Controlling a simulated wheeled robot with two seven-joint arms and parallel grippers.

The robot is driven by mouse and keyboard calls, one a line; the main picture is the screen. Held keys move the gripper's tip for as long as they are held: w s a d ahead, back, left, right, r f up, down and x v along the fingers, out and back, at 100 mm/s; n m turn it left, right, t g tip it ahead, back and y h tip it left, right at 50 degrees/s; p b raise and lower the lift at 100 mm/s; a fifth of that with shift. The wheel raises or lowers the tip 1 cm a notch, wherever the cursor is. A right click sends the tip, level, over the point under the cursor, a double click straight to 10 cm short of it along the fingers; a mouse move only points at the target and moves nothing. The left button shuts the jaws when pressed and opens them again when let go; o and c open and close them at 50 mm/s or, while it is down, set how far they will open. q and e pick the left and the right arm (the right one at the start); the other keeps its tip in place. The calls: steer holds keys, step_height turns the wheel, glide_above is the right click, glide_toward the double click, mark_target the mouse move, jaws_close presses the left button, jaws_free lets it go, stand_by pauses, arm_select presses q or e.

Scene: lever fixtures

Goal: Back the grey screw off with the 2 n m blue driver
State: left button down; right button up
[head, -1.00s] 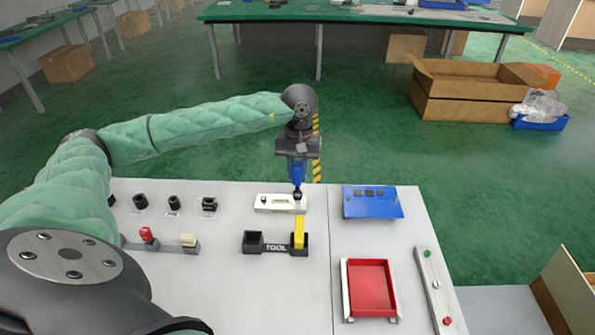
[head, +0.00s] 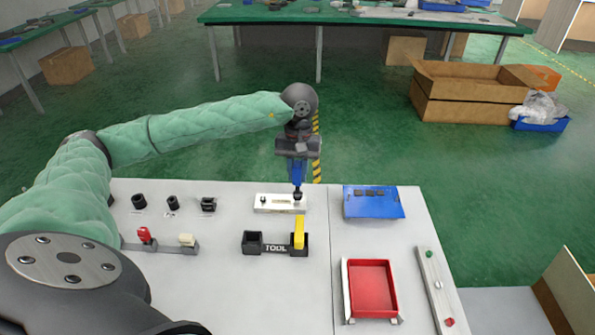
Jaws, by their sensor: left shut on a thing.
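My left gripper (head: 298,157) is shut on the blue driver (head: 298,171) and holds it upright, pointing down. The driver's dark tip end is over the right end of a white block fixture (head: 279,203). The tip and whatever screw is under it are too small to tell apart, so I cannot tell whether they touch. A small dark screw-like piece (head: 263,199) stands at the left end of the same block. My right gripper is not in view.
A black tool holder (head: 275,248) with a yellow driver (head: 299,233) stands just in front of the block. Black knobs and red and white levers are to the left. A blue panel (head: 372,202) and a red tray (head: 372,288) are to the right.

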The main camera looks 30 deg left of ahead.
arm_select(q)
steer(key=shift+f+b, duration=0.6)
steer(key=shift+f, duration=0.1)
steer(key=n, duration=0.7)
steer(key=shift+d+n+t+h, duration=0.1)
steer(key=shift+n+t+h, duration=0.2)
steer(key=n, duration=0.4)
steer(key=shift+w, duration=0.1)
steer(key=n+t, duration=0.1)
steer(key=n, duration=0.3)
steer(key=shift+w+n, duration=0.1)
steer(key=shift+n, duration=0.2)
steer(key=shift+r, duration=0.2)
